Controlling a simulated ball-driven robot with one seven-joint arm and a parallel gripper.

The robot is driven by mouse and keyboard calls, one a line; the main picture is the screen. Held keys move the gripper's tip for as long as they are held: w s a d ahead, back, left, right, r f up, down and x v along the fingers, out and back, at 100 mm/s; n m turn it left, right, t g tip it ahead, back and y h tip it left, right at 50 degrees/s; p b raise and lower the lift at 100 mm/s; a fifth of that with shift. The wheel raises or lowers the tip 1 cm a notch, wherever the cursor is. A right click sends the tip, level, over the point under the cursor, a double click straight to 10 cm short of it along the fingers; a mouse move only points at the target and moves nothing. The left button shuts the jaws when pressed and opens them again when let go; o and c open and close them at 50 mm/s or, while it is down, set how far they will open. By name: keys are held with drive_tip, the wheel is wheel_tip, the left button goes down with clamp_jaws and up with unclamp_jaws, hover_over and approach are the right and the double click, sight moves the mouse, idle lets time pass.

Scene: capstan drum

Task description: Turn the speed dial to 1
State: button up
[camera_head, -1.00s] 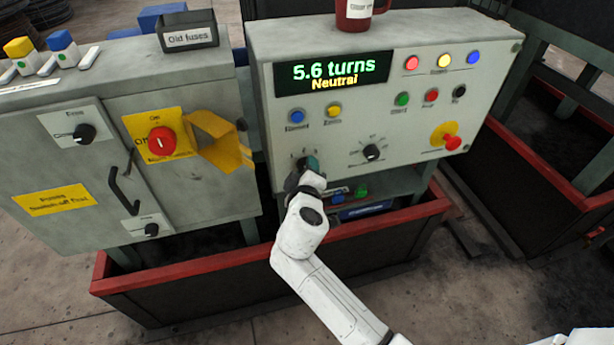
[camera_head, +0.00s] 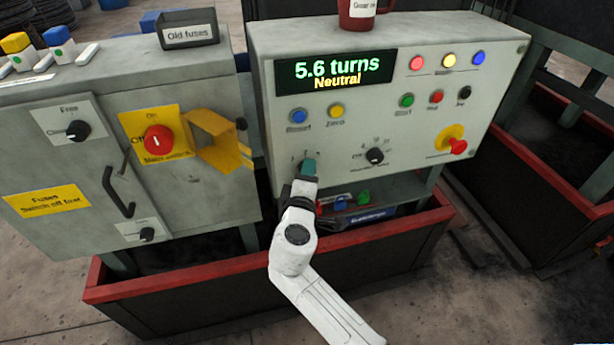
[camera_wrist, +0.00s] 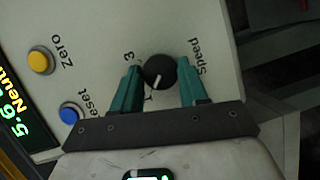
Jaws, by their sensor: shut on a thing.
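The speed dial (camera_wrist: 159,69) is a round black knob with a white pointer line, beside the printed word "Speed" in the wrist view. My gripper (camera_wrist: 162,80) has its two teal fingers on either side of it, shut on the knob. The pointer line faces down and slightly left in that view, toward the partly hidden "1" mark; a "3" shows to the upper left. In the head view my gripper (camera_head: 308,168) is at the lower left of the grey control panel (camera_head: 440,125) and hides the dial.
A display (camera_head: 335,71) reads 5.6 turns, Neutral. A blue button (camera_head: 298,116) and a yellow button (camera_head: 336,110) are above my gripper. Another black dial (camera_head: 375,156) is to its right, and a red stop button (camera_head: 457,146) further right. A red mug (camera_head: 357,14) stands on top.

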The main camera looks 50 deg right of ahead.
drive_tip(key=shift+f, duration=0.1)
drive_tip(key=o, duration=1)
drive_tip(key=shift+o, duration=0.2)
drive_tip(key=v, duration=1.1)
drive_tip(key=shift+w, duration=0.1)
drive_tip(key=s+d+f+m+g+y+p, duration=0.3)
drive_tip(key=s+p, duration=0.1)
drive_tip(key=s, duration=0.2)
drive_tip(key=s+a+f+m+g+y+p, duration=0.1)
drive_tip(key=s+a+g+y+p, duration=0.1)
drive_tip(key=s, duration=0.5)
drive_tip(key=s+a+f+m+g+y+p, duration=0.1)
drive_tip(key=s+a+f+g+y+p, duration=0.1)
drive_tip(key=s+a+y, duration=0.4)
drive_tip(key=s+g+y+p, duration=0.1)
drive_tip(key=s+y+p, duration=0.1)
drive_tip(key=shift+a+f+y, duration=0.15)
drive_tip(key=shift+f+y, duration=0.05)
drive_tip(key=shift+y, duration=0.1)
